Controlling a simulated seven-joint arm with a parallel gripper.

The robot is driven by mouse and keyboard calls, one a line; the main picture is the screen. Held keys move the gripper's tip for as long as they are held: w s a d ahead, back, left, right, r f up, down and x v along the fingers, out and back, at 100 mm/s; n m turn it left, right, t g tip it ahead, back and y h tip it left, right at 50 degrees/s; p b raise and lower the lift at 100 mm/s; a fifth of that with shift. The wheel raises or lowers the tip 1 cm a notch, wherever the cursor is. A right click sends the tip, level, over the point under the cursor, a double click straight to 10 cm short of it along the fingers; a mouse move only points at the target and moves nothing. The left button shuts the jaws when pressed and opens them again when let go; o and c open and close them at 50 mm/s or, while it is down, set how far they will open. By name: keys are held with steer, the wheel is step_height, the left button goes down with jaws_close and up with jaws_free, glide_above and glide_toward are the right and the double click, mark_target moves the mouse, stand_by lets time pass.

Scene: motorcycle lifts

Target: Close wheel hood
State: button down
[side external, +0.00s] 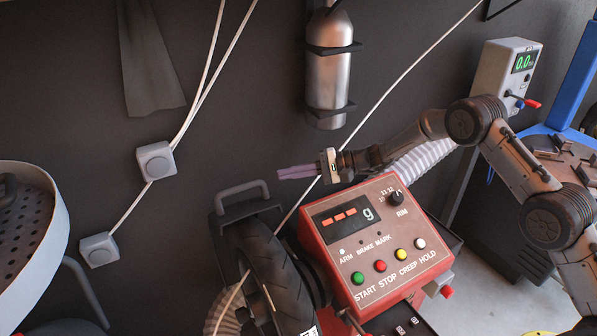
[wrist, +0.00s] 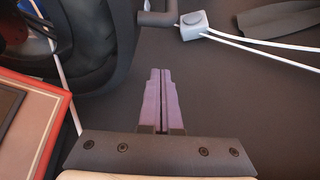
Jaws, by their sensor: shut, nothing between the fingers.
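The wheel hood (side external: 248,212) shows in the side view as a dark piece at the top of the black tyre (side external: 268,262), with a grey bar handle (side external: 242,188) on it. I cannot tell how far the hood is swung. My gripper (side external: 281,173) is shut and empty, in the air just right of the handle and a little above it in the picture, apart from it. In the wrist view my purple fingers (wrist: 160,72) are together. Part of the handle (wrist: 158,18) shows beyond their tips, and the tyre (wrist: 75,45) lies to the left.
A red control box (side external: 375,245) with a display and several buttons stands right of the wheel, below my gripper. A metal cylinder (side external: 330,75) hangs on the dark wall behind. White cables (side external: 385,95) run along the wall. A white drum (side external: 40,240) stands at the left.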

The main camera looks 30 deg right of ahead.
steer(key=shift+s+a+r, duration=0.1)
steer(key=shift+s+a, duration=0.1)
steer(key=shift+a, duration=0.7)
steer(key=shift+s+a+r, duration=0.1)
steer(key=shift+s+a, duration=0.15)
steer(key=shift+a, duration=0.65)
steer(key=shift+s+a+r, duration=0.1)
steer(key=shift+s+a, duration=0.1)
steer(key=shift+a, duration=0.7)
steer(key=shift+s, duration=0.1)
